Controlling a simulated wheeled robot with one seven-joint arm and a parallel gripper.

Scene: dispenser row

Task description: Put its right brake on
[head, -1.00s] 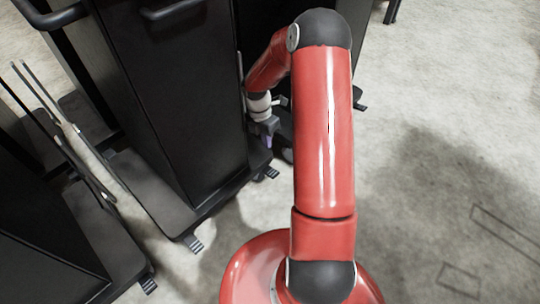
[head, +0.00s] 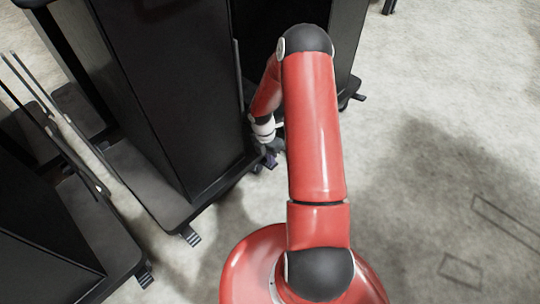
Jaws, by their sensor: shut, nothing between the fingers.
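The black dispenser (head: 185,100) in the middle of the row stands upright on a dark wheeled base. Its left brake pedal (head: 192,237) sticks out at the near left corner of the base. My gripper (head: 270,160) is shut and empty, low at the near right corner of that base. The right brake pedal there is mostly hidden by my gripper. I cannot tell whether they touch or whether the pedal is down.
Another black dispenser (head: 40,225) stands at the left, with a pedal (head: 145,278) at its corner. A third dispenser (head: 345,50) stands behind my arm, with a pedal (head: 358,97) at its base. The pale floor (head: 450,150) on the right is open.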

